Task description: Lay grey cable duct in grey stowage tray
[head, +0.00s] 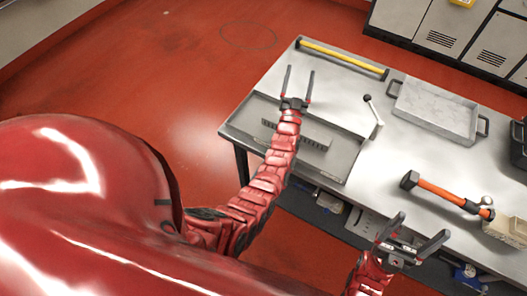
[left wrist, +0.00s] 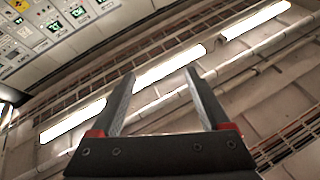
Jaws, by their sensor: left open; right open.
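A grey slotted bar, which looks like the cable duct (head: 314,141), lies at the left end of the workbench, partly hidden behind my left arm. It lies within a shallow grey rimmed area (head: 341,166); I cannot tell whether that is a tray. A grey tray with two side handles (head: 432,116) stands at the back right and looks empty. My left gripper (head: 300,70) is open and empty, above the bench and beyond the duct in the picture. Its open fingers also show in the left wrist view (left wrist: 160,78). My right gripper (head: 424,226) is open and empty near the bench's front edge.
A yellow bar (head: 342,59) lies along the back edge. A black-knobbed lever (head: 374,110) is between the rimmed area and the handled tray. An orange-handled hammer (head: 445,193) lies at right, near a beige block (head: 506,232). The bench middle is mostly clear.

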